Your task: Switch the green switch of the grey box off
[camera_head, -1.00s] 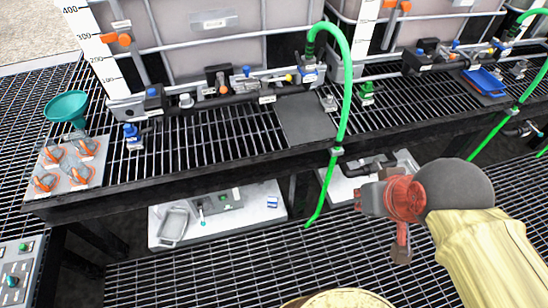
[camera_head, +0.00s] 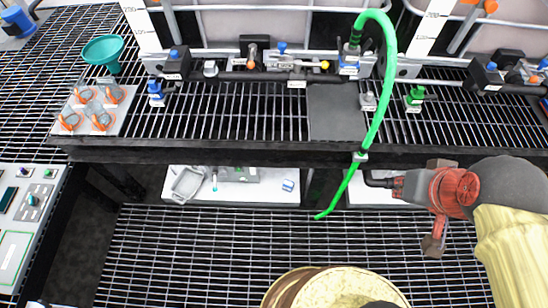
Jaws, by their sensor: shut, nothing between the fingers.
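A grey control panel (camera_head: 30,215) stands at the left edge. It carries a green button (camera_head: 48,173) and a teal knob (camera_head: 32,199), and its left part is cut off. A small grey box (camera_head: 238,175) lies on the white low tray under the bench, with its upper part hidden by the bench edge. I cannot tell which one is the task's grey box, nor any switch position.
A black-edged grated bench (camera_head: 280,152) crosses the view. It bears pipes and valves, a teal funnel (camera_head: 103,50) and a plate with orange-rimmed goggles (camera_head: 100,95). A green hose (camera_head: 372,130) hangs over its edge left of my arm. The floor grating at centre left is clear.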

